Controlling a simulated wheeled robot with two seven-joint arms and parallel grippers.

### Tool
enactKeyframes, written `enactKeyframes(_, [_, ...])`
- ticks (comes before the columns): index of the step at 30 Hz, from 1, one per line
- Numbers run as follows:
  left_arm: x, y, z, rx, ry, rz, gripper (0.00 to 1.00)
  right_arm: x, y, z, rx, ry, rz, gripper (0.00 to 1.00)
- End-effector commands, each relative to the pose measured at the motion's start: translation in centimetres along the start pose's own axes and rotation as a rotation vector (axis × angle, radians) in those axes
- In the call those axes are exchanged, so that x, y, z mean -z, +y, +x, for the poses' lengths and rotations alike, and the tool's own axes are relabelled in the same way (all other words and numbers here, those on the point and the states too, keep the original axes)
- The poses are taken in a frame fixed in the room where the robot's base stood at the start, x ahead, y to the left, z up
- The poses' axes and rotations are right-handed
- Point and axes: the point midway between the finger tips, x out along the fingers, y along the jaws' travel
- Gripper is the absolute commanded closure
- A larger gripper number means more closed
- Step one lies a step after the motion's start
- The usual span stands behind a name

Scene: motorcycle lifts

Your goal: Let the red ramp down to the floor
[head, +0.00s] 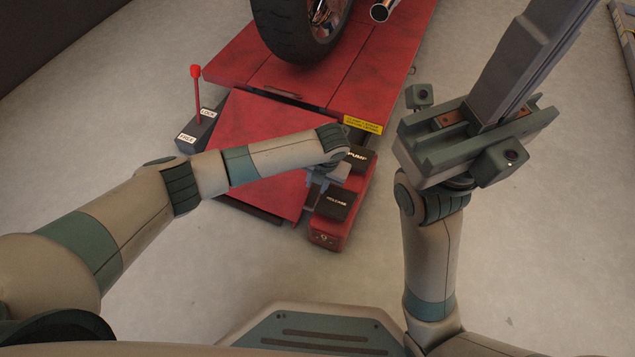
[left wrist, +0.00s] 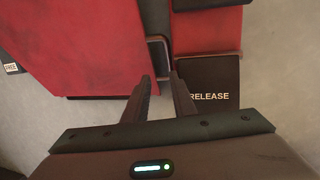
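The red ramp (head: 262,125) is a flat plate at the near end of the red lift platform (head: 345,85); its near part is partly hidden by my left arm. It also fills the upper left of the left wrist view (left wrist: 75,45). Right of it is a red foot unit with a black PUMP pedal (head: 360,156) and a black RELEASE pedal (head: 335,205). My left gripper (left wrist: 161,77) has its fingertips slightly apart, with nothing between them, just left of the RELEASE pedal (left wrist: 207,80).
A red-knobbed lever (head: 197,95) stands on a grey block marked LOCK and FREE, left of the ramp. A motorcycle wheel (head: 300,30) rests on the platform. A yellow label (head: 363,124) marks the platform's edge. The near floor is clear.

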Motion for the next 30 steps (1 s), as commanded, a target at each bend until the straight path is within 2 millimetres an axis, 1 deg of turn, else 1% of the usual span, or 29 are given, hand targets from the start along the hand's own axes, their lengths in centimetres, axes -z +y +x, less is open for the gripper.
enactKeyframes(1, [0.0, -0.5, -0.1, 0.009, -0.001, 0.003, 0.71, 0.0, 0.0, 0.0, 0.001, 0.002, 0.0, 1.0])
enactKeyframes(8, [0.1, -0.7, -0.3, 0.012, -0.001, 0.005, 0.71, 0.0, 0.0, 0.3, -0.003, 0.004, 0.002, 1.0])
enactKeyframes(14, [0.1, -0.7, -1.1, 0.013, -0.001, 0.004, 0.71, -0.1, 0.0, 1.1, -0.002, 0.002, 0.001, 1.0])
enactKeyframes(24, [0.3, -0.5, -3.5, 0.014, -0.001, -0.003, 0.71, -0.5, 0.2, 4.1, -0.002, 0.001, 0.001, 1.0])
enactKeyframes(30, [0.6, 0.0, -4.8, 0.007, 0.002, -0.011, 0.71, -0.7, 0.3, 5.9, -0.002, 0.001, 0.001, 1.0])
